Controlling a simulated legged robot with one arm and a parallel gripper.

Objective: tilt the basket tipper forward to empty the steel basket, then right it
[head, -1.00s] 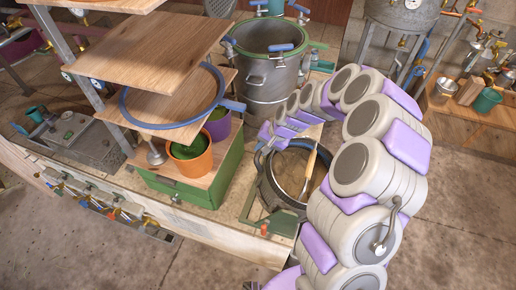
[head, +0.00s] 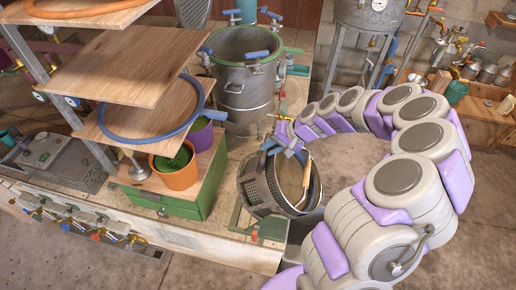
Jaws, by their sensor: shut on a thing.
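The steel basket (head: 256,187) is in the head view, right of the green cabinet at the bench's edge. It is tilted, its round mouth turned to the right and its perforated left wall showing. A bar with a wooden grip (head: 307,170) lies across its mouth; I see no clear contents. The basket tipper (head: 238,217) has a green base under the basket. My gripper (head: 282,149) is at the basket's upper rim, shut on part of the tipper. The exact grip is small and partly hidden by the fingers.
A large steel pot (head: 238,92) stands behind the basket. To the left, a green cabinet (head: 183,208) bears an orange pot (head: 176,166) and a purple pot (head: 199,134), with wooden shelves above. Open floor (head: 448,215) lies to the right, beyond my arm.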

